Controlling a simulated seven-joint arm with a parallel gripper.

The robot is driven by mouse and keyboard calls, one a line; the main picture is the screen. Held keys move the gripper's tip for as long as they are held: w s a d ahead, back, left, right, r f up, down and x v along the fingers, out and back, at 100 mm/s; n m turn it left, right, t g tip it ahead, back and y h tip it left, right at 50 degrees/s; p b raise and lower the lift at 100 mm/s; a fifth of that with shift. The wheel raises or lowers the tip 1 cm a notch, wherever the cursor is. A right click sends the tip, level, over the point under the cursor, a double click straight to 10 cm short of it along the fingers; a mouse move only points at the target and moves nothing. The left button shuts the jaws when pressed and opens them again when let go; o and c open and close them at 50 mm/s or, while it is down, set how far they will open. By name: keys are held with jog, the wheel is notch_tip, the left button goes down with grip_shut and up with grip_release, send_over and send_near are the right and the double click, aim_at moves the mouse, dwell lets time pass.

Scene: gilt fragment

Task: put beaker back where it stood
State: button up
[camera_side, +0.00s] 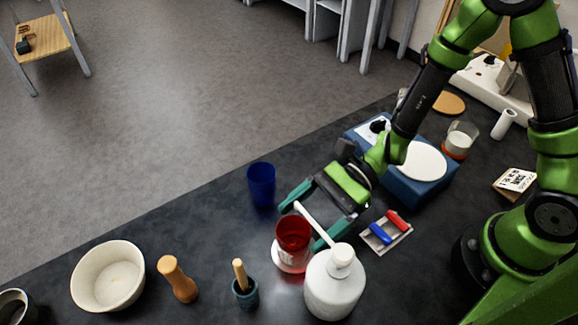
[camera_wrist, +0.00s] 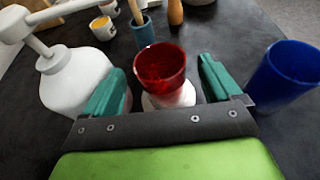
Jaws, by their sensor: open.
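A red beaker (camera_side: 293,233) stands upright on the dark bench, with a pale round base or disc under it. In the wrist view the red beaker (camera_wrist: 160,66) shows between and beyond the two teal fingers, with white below it. My gripper (camera_side: 311,216) is open, with one finger on either side of the beaker's line; I see no contact. It also shows open in the wrist view (camera_wrist: 162,68). A blue beaker (camera_side: 261,184) stands apart, beyond the far finger; it is at the right in the wrist view (camera_wrist: 284,76).
A white pump bottle (camera_side: 334,286) stands close beside the red beaker, its spout reaching over toward it. A teal mortar (camera_side: 246,294), wooden mill (camera_side: 177,279) and cream bowl (camera_side: 82,285) are left. A blue scale (camera_side: 421,188) and glass on an orange coaster (camera_side: 459,140) are right.

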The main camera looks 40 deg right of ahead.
aim_at(281, 243)
jog(key=x, duration=0.5)
jog(key=shift+a, duration=0.1)
jog(key=c, duration=1.2)
jog(key=shift+r, duration=1.7)
jog(key=d, duration=1.8)
